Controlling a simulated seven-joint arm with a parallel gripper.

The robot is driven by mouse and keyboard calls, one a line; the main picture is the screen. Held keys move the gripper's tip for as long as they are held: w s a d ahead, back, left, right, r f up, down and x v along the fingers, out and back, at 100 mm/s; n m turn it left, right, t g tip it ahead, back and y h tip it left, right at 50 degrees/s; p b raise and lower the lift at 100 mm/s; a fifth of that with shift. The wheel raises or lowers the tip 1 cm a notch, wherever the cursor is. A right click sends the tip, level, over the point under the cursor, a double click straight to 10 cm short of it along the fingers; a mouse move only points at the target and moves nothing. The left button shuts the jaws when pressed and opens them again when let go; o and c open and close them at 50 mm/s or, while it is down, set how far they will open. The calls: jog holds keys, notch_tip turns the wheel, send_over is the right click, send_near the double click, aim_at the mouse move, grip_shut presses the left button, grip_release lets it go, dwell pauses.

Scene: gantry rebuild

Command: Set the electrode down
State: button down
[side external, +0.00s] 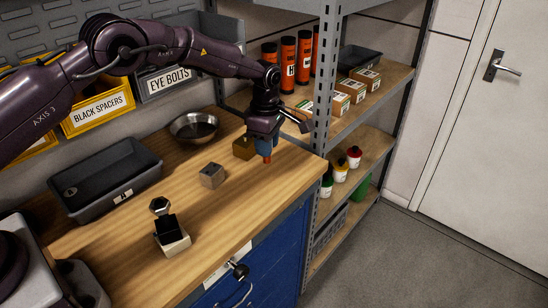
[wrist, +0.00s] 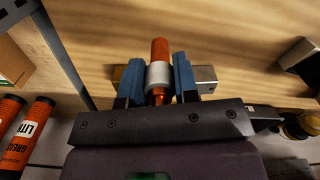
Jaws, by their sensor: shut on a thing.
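The electrode is a copper-orange rod with a pale grey band (wrist: 160,74). It stands between the blue fingers of my gripper (wrist: 158,80) in the wrist view. In the side external view my gripper (side external: 264,145) points down over the right end of the wooden bench, shut on the electrode. Only the electrode's copper tip (side external: 267,160) shows below the fingers there. I cannot tell whether the tip touches the bench top. A brass-coloured block (side external: 243,148) sits just left of my gripper; in the wrist view a metal block (wrist: 206,76) shows partly behind the fingers.
A grey steel block (side external: 212,176), a hex bolt (side external: 160,205) and a black-and-cream block (side external: 172,236) stand on the bench (side external: 120,240). A dark tray (side external: 105,175) and a metal bowl (side external: 194,126) are behind. A shelf post (side external: 322,110) rises close right of my gripper.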

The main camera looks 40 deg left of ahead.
jog(key=shift+w+d+f, duration=0.1)
jog(key=shift+w+f, duration=1)
jog(key=shift+f, duration=0.15)
jog(key=shift+w+f, duration=0.1)
jog(key=shift+f, duration=1.5)
jog(key=c, duration=0.9)
grip_release()
jog(key=shift+f, duration=0.15)
jog(key=shift+o, duration=0.2)
notch_tip(320, 180, up, 12)
jog(key=shift+r, duration=0.25)
